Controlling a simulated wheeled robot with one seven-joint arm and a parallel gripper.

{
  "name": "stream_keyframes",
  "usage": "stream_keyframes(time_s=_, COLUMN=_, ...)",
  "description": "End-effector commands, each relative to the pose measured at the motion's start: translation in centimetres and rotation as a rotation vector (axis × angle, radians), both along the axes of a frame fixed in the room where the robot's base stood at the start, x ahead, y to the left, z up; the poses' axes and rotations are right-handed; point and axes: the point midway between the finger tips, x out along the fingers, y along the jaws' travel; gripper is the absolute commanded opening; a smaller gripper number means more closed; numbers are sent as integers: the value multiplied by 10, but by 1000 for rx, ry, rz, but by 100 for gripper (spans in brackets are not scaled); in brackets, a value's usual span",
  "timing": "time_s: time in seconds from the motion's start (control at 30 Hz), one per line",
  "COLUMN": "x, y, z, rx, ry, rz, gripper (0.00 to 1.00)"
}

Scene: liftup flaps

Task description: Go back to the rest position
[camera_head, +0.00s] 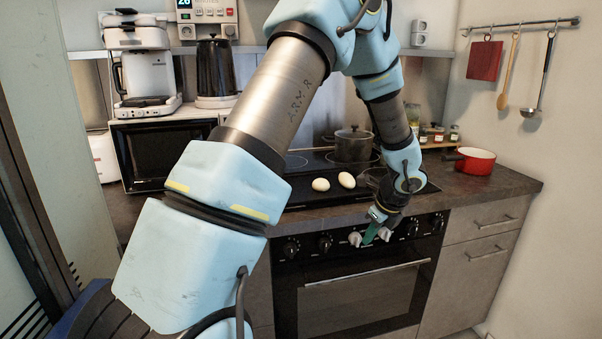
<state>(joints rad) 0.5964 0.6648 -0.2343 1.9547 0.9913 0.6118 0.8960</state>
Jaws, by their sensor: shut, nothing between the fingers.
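My gripper (371,236) hangs at the end of my bent arm, in front of the oven's control panel and near its knobs. Its fingers are shut with nothing between them. I cannot tell whether the fingertips touch a knob. The oven (355,305) has a closed door with a long handle (368,272) below my gripper.
Two eggs (320,184) and a dark pot (352,146) are on the cooktop. A red pan (472,160) stands on the counter at right. A microwave (160,154), coffee maker (148,78) and black kettle (215,68) are at left. Utensils hang on the right wall.

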Motion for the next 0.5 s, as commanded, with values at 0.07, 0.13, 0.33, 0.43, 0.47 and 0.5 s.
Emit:
stream_keyframes(time_s=0.07, x=-2, y=58, z=23, rx=-80, ry=7, rz=305, gripper=0)
stream_keyframes(time_s=0.13, x=-14, y=107, z=40, rx=-163, ry=11, rz=609, gripper=0)
stream_keyframes(time_s=0.33, x=-67, y=217, z=76, rx=-416, ry=-13, rz=1499, gripper=0)
stream_keyframes(time_s=0.43, x=-94, y=249, z=87, rx=-528, ry=-33, rz=1867, gripper=0)
stream_keyframes(time_s=0.47, x=-101, y=256, z=89, rx=-554, ry=-38, rz=1958, gripper=0)
stream_keyframes(time_s=0.5, x=-109, y=263, z=92, rx=-588, ry=-45, rz=2065, gripper=0)
